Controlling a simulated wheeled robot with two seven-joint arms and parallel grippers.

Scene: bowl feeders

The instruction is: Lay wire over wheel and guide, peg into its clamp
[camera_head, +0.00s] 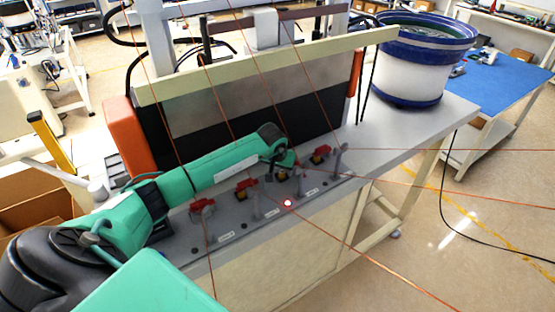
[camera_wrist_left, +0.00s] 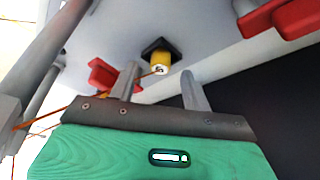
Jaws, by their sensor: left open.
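My left gripper (camera_head: 284,164) is over the row of clamp stations on the grey bench; in the wrist view its two grey fingers (camera_wrist_left: 160,72) stand apart. A yellow cylinder (camera_wrist_left: 161,62) on a black square base shows between and beyond the fingertips, with no clear contact. A thin orange wire (camera_wrist_left: 142,77) runs from the left toward its end. Red clamp parts (camera_head: 320,153) and grey upright guides (camera_head: 339,160) line the bench. Several orange wires (camera_head: 300,65) cross the scene. The wheel and peg cannot be told apart clearly. My right gripper is out of view.
A beige bar (camera_head: 270,65) and dark panel stand behind the stations. A blue-rimmed bowl feeder (camera_head: 405,85) is at the bench's far end. Bare bench (camera_head: 400,125) lies right of the stations.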

